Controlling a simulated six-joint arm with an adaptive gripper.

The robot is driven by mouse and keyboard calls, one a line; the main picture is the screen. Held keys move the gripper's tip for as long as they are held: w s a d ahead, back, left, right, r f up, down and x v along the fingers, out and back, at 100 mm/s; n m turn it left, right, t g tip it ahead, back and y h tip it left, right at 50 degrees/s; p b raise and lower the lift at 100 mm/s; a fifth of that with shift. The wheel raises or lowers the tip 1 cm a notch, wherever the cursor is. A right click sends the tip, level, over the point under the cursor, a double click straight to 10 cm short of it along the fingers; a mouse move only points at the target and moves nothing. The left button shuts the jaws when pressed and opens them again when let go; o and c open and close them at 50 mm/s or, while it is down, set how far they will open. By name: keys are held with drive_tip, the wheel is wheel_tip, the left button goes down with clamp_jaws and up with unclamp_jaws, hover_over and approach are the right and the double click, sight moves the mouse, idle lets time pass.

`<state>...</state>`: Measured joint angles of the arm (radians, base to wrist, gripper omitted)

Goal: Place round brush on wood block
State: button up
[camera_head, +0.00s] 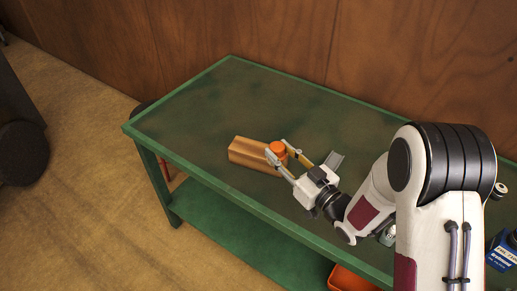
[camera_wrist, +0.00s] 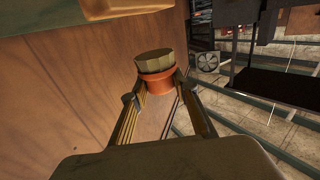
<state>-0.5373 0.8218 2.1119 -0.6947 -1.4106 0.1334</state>
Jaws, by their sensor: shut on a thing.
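The round brush shows as an orange disc (camera_head: 278,148) in the head view. In the wrist view it has an orange body (camera_wrist: 159,82) and a pale tan top (camera_wrist: 153,61). My gripper (camera_head: 280,152) is shut on it, with a finger on either side; the fingers also show in the wrist view (camera_wrist: 157,92). The wood block (camera_head: 247,152) lies on the green table, with the brush at its right end in the head view. I cannot tell whether the brush touches the block. A wooden piece, likely the block (camera_wrist: 125,7), shows at the top of the wrist view.
The green table (camera_head: 190,92) has free room behind and left of the block. A grey metal piece (camera_head: 335,160) lies right of my gripper. A blue container (camera_head: 502,250) is at the far right. An orange bin (camera_head: 350,280) is below. A wood-panel wall (camera_head: 250,30) stands behind.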

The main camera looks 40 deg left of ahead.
drive_tip(key=s+a+r+m+t+h, duration=0.15)
drive_tip(key=a+r, duration=0.25)
drive_tip(key=a, duration=0.8)
drive_tip(key=w+d+m+t+h, duration=0.1)
drive_tip(key=w+m+t+h, duration=0.1)
drive_tip(key=w+t, duration=0.3)
drive_tip(key=shift+w+d+m+h, duration=0.35)
drive_tip(key=shift+w+m, duration=0.4)
drive_tip(key=shift+w, duration=0.05)
hover_over(259, 152)
drive_tip(key=shift+d+f, duration=0.1)
drive_tip(key=shift+f, duration=3)
drive_tip(key=shift+f, duration=1.9)
drive_tip(key=shift+f, duration=0.15)
